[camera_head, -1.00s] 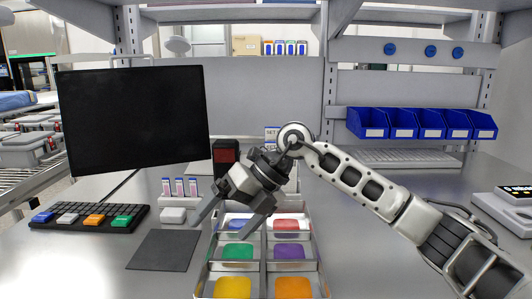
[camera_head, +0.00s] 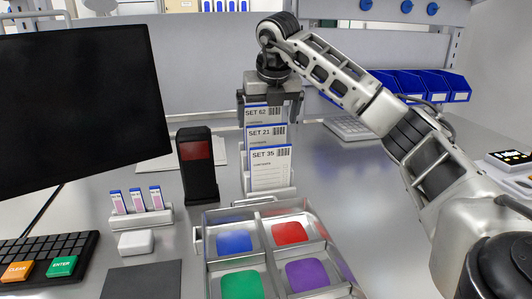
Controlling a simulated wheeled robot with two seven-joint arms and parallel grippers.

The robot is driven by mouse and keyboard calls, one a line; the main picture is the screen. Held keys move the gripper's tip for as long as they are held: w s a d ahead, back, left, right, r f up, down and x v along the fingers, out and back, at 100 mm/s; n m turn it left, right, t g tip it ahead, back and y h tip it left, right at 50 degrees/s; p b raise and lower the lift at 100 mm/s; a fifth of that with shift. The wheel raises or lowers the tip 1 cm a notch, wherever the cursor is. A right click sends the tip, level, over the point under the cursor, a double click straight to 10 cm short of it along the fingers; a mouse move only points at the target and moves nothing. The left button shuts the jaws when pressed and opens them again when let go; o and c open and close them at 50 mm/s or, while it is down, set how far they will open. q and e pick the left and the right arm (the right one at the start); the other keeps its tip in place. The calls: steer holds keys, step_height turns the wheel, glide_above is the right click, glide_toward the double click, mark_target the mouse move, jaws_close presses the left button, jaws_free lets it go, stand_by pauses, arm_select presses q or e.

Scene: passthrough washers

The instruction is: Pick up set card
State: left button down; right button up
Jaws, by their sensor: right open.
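Set cards stand in a staggered row in a light holder (camera_head: 269,192) at the back of the table. The front card reads SET 35 (camera_head: 270,170), the middle one SET 21 (camera_head: 266,134), and the rear one SET 62 (camera_head: 257,113). My right gripper (camera_head: 268,108) points down at the rear SET 62 card. Its jaws are open, with one finger at each side of that card; whether they touch it I cannot tell. The gripper body hides the top of that card. My left gripper is out of view.
A tray (camera_head: 258,203) with coloured compartments lies in front of the holder. A black device with a red panel (camera_head: 196,165) stands just left of the cards. A monitor (camera_head: 80,105), keyboard (camera_head: 45,260) and small vial rack (camera_head: 140,218) are farther left. Blue bins (camera_head: 425,85) are at the back right.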

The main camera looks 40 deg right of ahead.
mark_target(267, 129)
steer(key=shift+p+x, duration=0.45)
steer(key=shift+x, duration=3.05)
steer(key=shift+s, duration=0.15)
steer(key=c, duration=0.7)
